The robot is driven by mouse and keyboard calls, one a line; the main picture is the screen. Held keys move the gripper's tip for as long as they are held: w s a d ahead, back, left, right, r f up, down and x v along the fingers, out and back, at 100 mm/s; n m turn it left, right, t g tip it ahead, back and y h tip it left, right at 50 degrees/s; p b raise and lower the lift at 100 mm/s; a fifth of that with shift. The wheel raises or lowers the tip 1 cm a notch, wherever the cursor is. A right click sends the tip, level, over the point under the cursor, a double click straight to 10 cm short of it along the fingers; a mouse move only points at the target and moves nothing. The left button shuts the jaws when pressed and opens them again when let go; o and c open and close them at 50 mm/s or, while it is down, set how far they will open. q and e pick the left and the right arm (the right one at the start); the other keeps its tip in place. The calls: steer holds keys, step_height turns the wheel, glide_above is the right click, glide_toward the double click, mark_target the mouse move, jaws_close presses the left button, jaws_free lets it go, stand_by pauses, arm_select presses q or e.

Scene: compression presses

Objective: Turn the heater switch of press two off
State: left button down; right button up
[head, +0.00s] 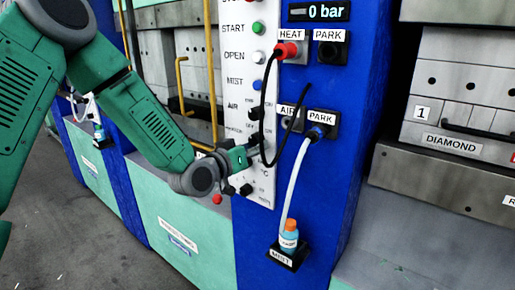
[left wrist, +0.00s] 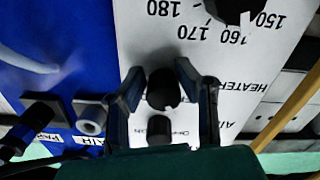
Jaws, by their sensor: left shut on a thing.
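My left gripper (head: 243,157) is at the lower part of the white control panel (head: 262,60) of the blue press column. In the left wrist view, which shows the panel upside down, its two fingers (left wrist: 165,92) are on either side of a black knob, the heater switch (left wrist: 162,90), and shut on it. The HEATER label is beside this knob. In the head view the gripper hides the switch. Which way the switch points is hard to tell. My right gripper is not in view.
A similar AIR knob (left wrist: 158,128) sits close to the heater switch. The temperature dial (left wrist: 236,8) is also near. A black cable (head: 265,110) loops from the red HEAT plug (head: 287,50) down close to the gripper.

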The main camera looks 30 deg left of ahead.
arm_select(q)
steer(key=shift+w+a+r+t, duration=0.1)
steer(key=shift+w+r+t, duration=0.05)
steer(key=shift+r, duration=0.4)
steer(key=shift+w+a+r+t, duration=0.1)
steer(key=shift+w+r+t, duration=0.05)
steer(key=shift+r, duration=0.35)
steer(key=c, duration=1.4)
jaws_free()
steer(key=shift+c, duration=0.2)
steer(key=shift+o, duration=1.3)
steer(key=shift+s, duration=0.15)
steer(key=shift+s+a, duration=0.1)
steer(key=shift+s, duration=0.05)
steer(key=shift+a+f, duration=0.1)
steer(key=shift+f, duration=0.15)
steer(key=shift+s+f, duration=0.1)
steer(key=shift+s, duration=0.15)
steer(key=s, duration=1.1)
steer(key=shift+s+a, duration=0.25)
steer(key=shift+a, duration=0.2)
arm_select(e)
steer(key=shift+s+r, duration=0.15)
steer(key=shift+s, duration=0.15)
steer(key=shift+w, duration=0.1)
